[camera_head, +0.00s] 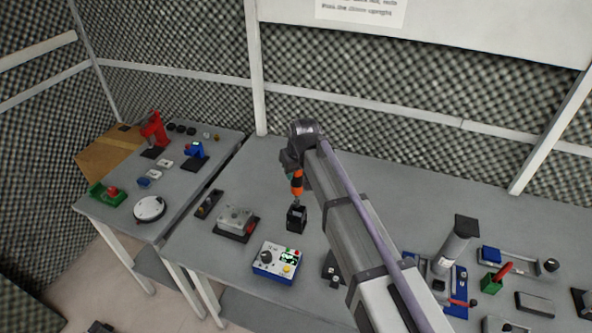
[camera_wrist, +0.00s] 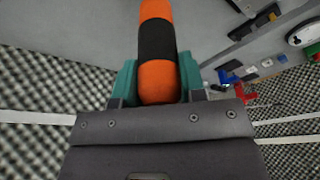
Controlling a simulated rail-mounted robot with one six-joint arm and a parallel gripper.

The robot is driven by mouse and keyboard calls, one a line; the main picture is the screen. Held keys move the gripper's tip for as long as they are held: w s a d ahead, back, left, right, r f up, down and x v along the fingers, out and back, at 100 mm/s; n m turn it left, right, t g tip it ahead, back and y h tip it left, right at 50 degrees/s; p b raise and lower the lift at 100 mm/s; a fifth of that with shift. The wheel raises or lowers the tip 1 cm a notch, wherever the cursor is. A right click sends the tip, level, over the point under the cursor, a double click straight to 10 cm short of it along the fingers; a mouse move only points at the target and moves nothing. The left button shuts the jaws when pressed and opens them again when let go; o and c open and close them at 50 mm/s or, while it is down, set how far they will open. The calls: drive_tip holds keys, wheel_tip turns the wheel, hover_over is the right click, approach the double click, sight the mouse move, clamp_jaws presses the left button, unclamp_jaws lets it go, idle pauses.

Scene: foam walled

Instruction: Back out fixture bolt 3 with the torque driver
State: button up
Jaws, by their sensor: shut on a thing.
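My gripper (camera_head: 291,166) is shut on the torque driver (camera_head: 297,186), which has an orange and black handle. In the wrist view the teal fingers of my gripper (camera_wrist: 158,82) press on both sides of the driver's handle (camera_wrist: 156,42). The driver hangs upright with its tip at the top of a small black block (camera_head: 296,218); I cannot tell whether the tip is inside it. A grey metal fixture (camera_head: 236,220) on a dark base sits to the left of that block. Its bolts are too small to tell apart, so I cannot pick out bolt 3.
A narrow dark tray (camera_head: 207,204) lies left of the fixture. A grey cylinder (camera_head: 456,245) and several tools stand at the right. The bench behind the driver is clear.

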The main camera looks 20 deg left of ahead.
drive_tip(key=shift+r+p, duration=3.85)
drive_tip(key=shift+r, duration=0.35)
drive_tip(key=shift+f, duration=0.15)
